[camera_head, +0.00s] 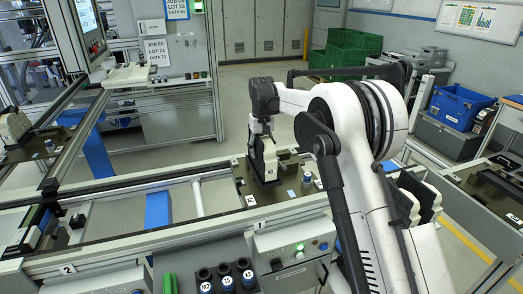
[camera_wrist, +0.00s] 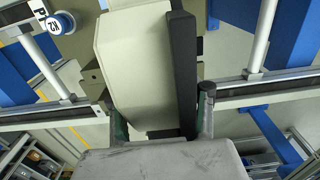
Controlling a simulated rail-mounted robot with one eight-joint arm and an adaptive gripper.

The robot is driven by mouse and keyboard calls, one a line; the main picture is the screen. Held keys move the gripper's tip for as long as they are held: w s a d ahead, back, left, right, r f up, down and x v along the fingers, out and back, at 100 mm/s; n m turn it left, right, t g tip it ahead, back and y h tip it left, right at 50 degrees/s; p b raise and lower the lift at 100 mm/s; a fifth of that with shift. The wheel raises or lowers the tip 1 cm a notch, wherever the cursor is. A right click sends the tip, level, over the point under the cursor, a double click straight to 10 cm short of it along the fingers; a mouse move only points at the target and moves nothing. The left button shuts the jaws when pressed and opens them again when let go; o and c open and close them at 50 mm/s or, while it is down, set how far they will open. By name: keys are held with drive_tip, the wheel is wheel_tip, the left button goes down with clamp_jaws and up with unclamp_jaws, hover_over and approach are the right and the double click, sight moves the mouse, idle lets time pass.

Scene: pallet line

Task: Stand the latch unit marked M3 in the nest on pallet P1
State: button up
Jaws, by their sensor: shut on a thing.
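My gripper (camera_head: 262,128) is shut on a cream latch unit (camera_head: 266,160) with a dark strip along one side. The unit is upright at the dark pallet (camera_head: 241,172) on the middle line; I cannot tell whether its foot touches. In the wrist view the same unit (camera_wrist: 135,65) fills the middle, between my gripper's fingers (camera_wrist: 161,120). No mark on the unit is readable, and the nest is hidden. A pallet label (camera_wrist: 40,14) starting with P shows at the top left, beside a round cap (camera_wrist: 62,22) that seems to read K2.
Two more latch units (camera_head: 418,195) stand at the right behind my arm, and others stand at the far left (camera_head: 14,125) and front left (camera_head: 32,228). Marked round pieces (camera_head: 227,278) sit in front by a control box (camera_head: 295,243). Line rails run beside the pallet.

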drive_tip(key=shift+f, duration=0.2)
drive_tip(key=o, duration=1.4)
drive_tip(key=shift+o, duration=0.2)
drive_tip(key=shift+r, duration=0.1)
wheel_tip(320, 180, up, 12)
drive_tip(key=shift+r+b, duration=0.15)
drive_tip(key=shift+b, duration=0.4)
